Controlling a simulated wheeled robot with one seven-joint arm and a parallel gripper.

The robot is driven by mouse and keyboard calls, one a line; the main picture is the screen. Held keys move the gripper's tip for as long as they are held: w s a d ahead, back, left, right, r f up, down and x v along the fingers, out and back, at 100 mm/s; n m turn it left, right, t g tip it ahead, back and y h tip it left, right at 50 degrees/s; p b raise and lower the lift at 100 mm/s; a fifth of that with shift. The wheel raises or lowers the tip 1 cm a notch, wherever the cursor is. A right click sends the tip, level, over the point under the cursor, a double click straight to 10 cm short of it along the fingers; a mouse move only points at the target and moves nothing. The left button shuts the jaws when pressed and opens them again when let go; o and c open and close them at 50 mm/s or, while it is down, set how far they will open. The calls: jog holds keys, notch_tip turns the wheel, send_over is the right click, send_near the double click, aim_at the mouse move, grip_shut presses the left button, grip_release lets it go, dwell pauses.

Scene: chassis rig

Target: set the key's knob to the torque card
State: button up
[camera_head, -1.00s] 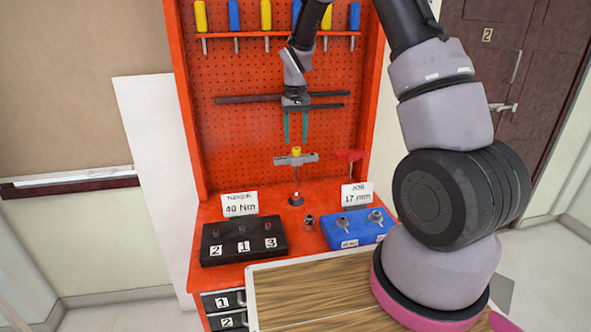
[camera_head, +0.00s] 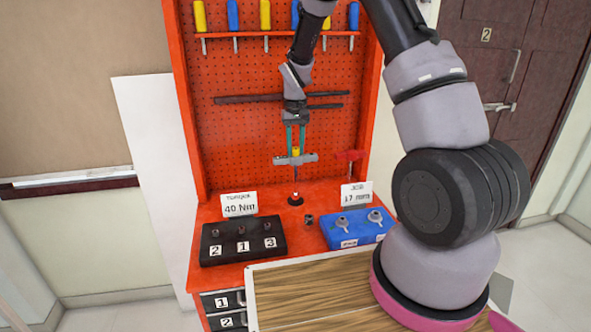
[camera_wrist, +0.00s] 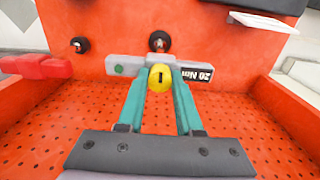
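The key stands upright in a dark socket on the red bench. It has a grey crossbar (camera_head: 308,158) and a yellow knob (camera_head: 296,151) on top. The wrist view shows the yellow knob (camera_wrist: 160,78) with a short black mark. A label on the crossbar there reads 20 Nm, upside down, with a green dot at the other end. My gripper (camera_head: 296,153) points straight down at the key. Its teal fingers lie close against both sides of the knob and look shut on it. The torque card (camera_head: 239,205) reads 40 Nm.
A black block (camera_head: 243,240) numbered 2, 1, 3 and a blue tray (camera_head: 356,228) stand at the front. The job card (camera_head: 356,195) reads 17 mm. A small socket (camera_head: 309,220) stands between them. A red pointer-like part (camera_head: 350,155) is right of the key. The pegboard (camera_head: 240,130) rises behind.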

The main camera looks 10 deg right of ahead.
dwell(0.3)
jog(key=m, duration=1.1)
jog(key=o, duration=0.8)
jog(key=shift+o, duration=0.2)
